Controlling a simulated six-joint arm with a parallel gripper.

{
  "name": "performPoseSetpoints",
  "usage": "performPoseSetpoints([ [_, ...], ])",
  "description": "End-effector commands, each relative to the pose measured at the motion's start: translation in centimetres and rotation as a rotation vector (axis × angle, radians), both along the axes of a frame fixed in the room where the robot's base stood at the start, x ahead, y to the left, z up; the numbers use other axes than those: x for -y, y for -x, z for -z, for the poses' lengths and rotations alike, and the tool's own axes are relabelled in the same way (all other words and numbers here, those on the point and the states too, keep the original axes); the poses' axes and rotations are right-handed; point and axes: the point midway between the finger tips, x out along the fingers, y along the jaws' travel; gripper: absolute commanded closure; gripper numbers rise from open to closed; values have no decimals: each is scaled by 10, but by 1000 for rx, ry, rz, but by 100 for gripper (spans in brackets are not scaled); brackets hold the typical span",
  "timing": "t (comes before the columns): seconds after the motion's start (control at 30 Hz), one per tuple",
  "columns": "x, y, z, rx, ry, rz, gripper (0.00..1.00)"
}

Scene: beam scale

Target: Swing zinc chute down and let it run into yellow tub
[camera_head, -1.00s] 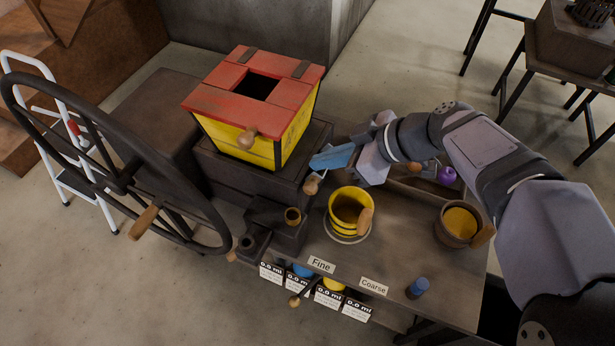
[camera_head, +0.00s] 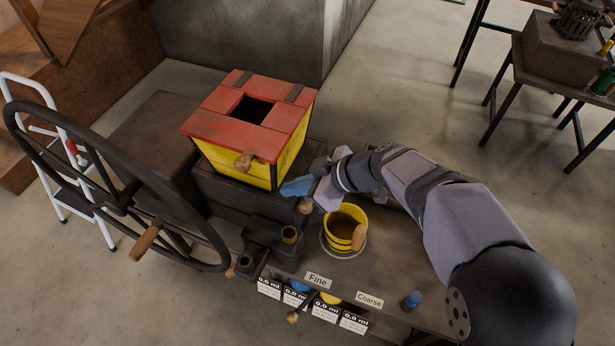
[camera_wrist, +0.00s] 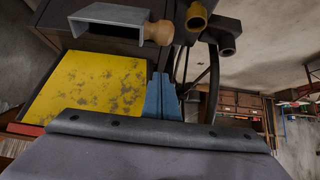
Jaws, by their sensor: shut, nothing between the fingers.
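The zinc chute (camera_wrist: 105,17) shows in the wrist view as a pale grey metal channel with a wooden knob (camera_wrist: 158,33) at its end. In the head view the same knob (camera_head: 305,206) shows beside the yellow box, and the channel is mostly hidden by my gripper. The yellow tub (camera_head: 340,227) stands upright on a pale round spot on the bench, with a wooden handle at its right. My gripper (camera_head: 294,187) is shut and empty, its blue fingers just above the knob in the picture. In the wrist view the fingers (camera_wrist: 161,95) are together, apart from the knob.
The yellow box with a red lid (camera_head: 215,128) stands behind left of my fingers. A large dark wheel (camera_head: 60,165) is at left. A small blue bottle (camera_head: 411,300) stands at right.

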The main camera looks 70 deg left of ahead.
Motion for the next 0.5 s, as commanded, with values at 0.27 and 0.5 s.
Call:
performPoseSetpoints([
  [0.27, 4, -4, 20, -1, 3, 4, 100],
  [0.5, 14, -14, 30, 0, 1, 2, 100],
])
